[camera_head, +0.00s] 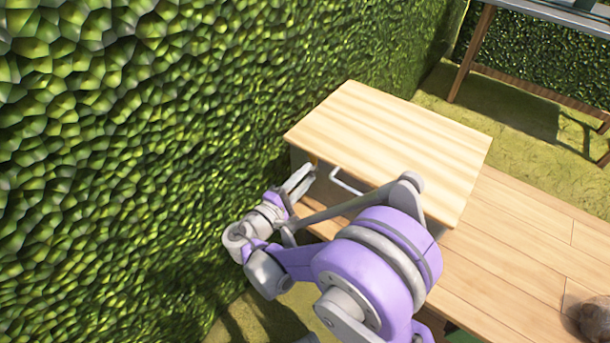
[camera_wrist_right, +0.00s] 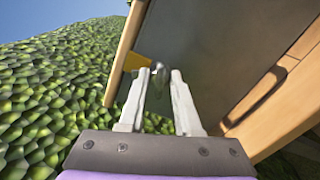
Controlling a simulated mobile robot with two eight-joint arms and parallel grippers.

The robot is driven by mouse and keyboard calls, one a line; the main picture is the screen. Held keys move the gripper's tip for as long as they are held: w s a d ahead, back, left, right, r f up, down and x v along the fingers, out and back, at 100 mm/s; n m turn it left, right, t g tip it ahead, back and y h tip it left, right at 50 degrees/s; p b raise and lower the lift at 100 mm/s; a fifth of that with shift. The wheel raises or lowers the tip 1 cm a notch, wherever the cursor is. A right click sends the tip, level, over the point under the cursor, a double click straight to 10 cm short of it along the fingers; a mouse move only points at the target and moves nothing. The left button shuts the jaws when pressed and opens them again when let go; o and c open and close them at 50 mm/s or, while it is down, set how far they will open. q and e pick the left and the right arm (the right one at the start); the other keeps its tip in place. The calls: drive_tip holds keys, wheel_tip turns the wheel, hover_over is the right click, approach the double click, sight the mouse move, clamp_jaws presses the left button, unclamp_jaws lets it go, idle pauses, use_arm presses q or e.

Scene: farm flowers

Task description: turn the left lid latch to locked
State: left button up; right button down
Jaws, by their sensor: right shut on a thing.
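A box with a pale wooden lid (camera_head: 390,140) stands on a wooden table. Its lid lies flat. My right gripper (camera_head: 309,172) reaches the left end of the box's near side, just under the lid edge. In the right wrist view, my right gripper (camera_wrist_right: 160,76) is shut on the left lid latch (camera_wrist_right: 160,68), a small rounded grey metal piece between the fingertips. A yellow brass-coloured part (camera_wrist_right: 136,62) shows just left of it, against the box's grey front (camera_wrist_right: 215,60). The latch's exact angle is hard to tell. My left gripper is not in view.
A pale bar handle (camera_head: 347,181) sits on the box front, right of my gripper. A green hedge (camera_head: 130,150) rises close on the left. The wooden table (camera_head: 520,240) is bare right of the box, with a brown object (camera_head: 597,318) at its corner.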

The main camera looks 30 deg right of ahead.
drive_tip(key=shift+f+m, duration=0.1)
drive_tip(key=shift+m, duration=1.8)
drive_tip(key=c, duration=0.6)
unclamp_jaws()
drive_tip(key=p+v, duration=0.1)
drive_tip(key=v, duration=1)
drive_tip(key=shift+d, duration=0.1)
